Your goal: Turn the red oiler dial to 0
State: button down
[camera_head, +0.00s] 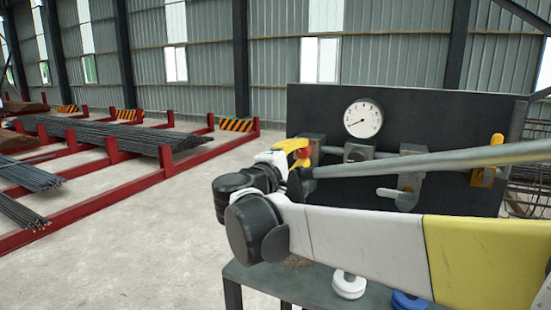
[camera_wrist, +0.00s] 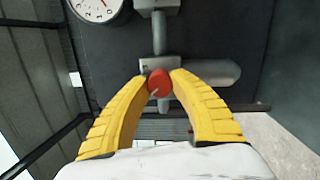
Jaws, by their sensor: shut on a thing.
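The red oiler dial (camera_wrist: 159,82) is in the middle of the wrist view, on the front of a grey fitting on the dark panel. A small pale pointer mark shows on its lower part; the scale and numbers cannot be read. My gripper (camera_wrist: 158,80) has yellow fingers, with one tip at each side of the dial, shut on it. In the head view my gripper (camera_head: 303,157) is at the left part of the panel, and a bit of red shows by its fingers. The dial is mostly hidden there by my gripper and arm.
The dark panel (camera_head: 420,115) carries a round white gauge (camera_head: 363,118), grey pipe fittings, a lever handle (camera_head: 392,193) and a yellow valve part (camera_head: 484,177). A table (camera_head: 262,278) stands below, with a white wheel (camera_head: 348,284) and a blue one (camera_head: 408,300). Rebar racks stand left.

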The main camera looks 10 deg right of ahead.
jog(key=shift+n, duration=0.4)
jog(key=c, duration=1.1)
grip_release()
jog(key=shift+d, duration=0.15)
jog(key=v, duration=1.2)
jog(key=shift+f, duration=0.1)
jog(key=shift+f, duration=0.1)
